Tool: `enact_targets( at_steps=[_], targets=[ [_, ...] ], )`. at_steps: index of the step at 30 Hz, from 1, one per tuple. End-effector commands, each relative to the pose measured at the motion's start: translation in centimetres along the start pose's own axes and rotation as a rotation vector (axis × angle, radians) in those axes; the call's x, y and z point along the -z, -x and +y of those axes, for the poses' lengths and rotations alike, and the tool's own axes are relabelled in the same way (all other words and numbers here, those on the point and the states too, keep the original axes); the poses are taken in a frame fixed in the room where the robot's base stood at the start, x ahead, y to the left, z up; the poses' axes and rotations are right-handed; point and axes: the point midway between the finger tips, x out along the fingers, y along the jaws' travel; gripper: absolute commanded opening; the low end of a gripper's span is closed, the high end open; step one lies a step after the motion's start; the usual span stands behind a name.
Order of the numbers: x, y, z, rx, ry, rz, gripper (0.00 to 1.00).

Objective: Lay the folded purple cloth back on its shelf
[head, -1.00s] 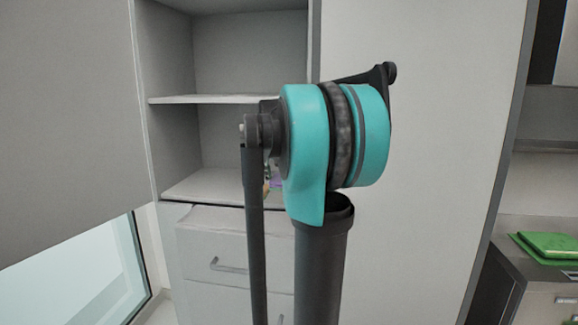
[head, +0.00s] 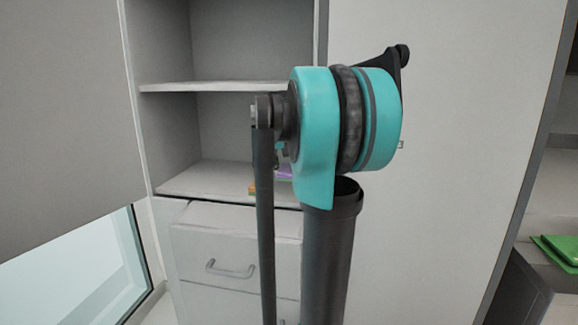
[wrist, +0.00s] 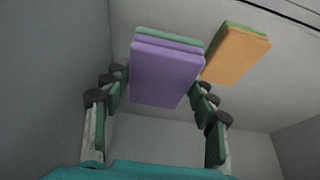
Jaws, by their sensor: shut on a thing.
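The folded purple cloth (wrist: 165,72) sits between the fingers of my gripper (wrist: 160,80) in the wrist view, with a green layer along its far edge. My gripper is shut on it. In the head view only a small strip of the purple cloth (head: 285,172) shows at the lower open shelf (head: 205,180), behind my arm. My gripper is mostly hidden there by my arm. I cannot tell whether the cloth touches the shelf.
A folded orange cloth with a green layer (wrist: 237,52) lies beside the purple one; its edge also shows in the head view (head: 252,190). An upper shelf board (head: 205,86) is above, and drawers (head: 230,250) are below. Green items (head: 562,250) lie at far right.

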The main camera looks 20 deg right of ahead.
Motion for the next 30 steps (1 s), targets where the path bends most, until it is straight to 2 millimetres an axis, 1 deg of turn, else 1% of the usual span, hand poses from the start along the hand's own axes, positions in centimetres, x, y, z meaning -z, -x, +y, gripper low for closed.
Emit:
enact_targets(
  at_steps=[9, 15, 21, 30],
  targets=[
    [-1.3, -3.1, 0.0, 0.0, 0.0, 0.0, 0.31],
    [-1.8, -4.5, 0.0, 0.0, 0.0, 0.0, 0.31],
    [-2.1, -5.0, 0.0, 0.0, 0.0, 0.0, 0.31],
    [-2.1, -5.0, 0.0, 0.0, 0.0, 0.0, 0.31]
  ],
)
